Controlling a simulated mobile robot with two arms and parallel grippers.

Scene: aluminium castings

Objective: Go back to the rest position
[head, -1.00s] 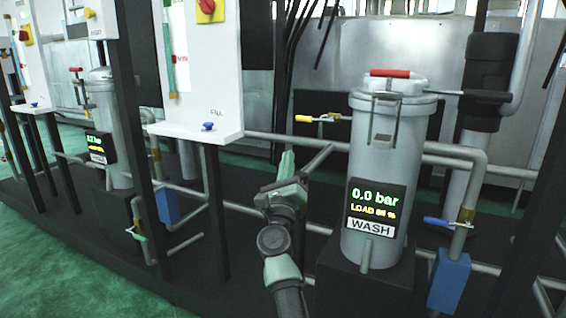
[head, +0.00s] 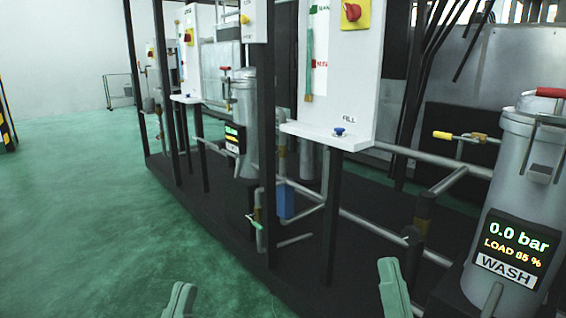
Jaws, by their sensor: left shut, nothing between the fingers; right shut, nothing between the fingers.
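My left gripper (head: 181,299) shows at the bottom edge, left of centre, over the green floor. Only its pale green fingertips are in view; they are shut and hold nothing. My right gripper (head: 393,287) shows at the bottom, right of centre, in front of the dark skid base. Its pale green fingers are shut and empty. It appears left of the grey filter vessel (head: 515,190) and apart from it. Most of both arms is out of view.
The vessel's display (head: 513,250) reads 0.0 bar, LOAD 85 %, WASH. A white panel with a red knob (head: 351,12) and blue button (head: 339,132) stands at centre right. Pipes and posts line the dark skid (head: 300,235). Green floor (head: 100,200) is open at left.

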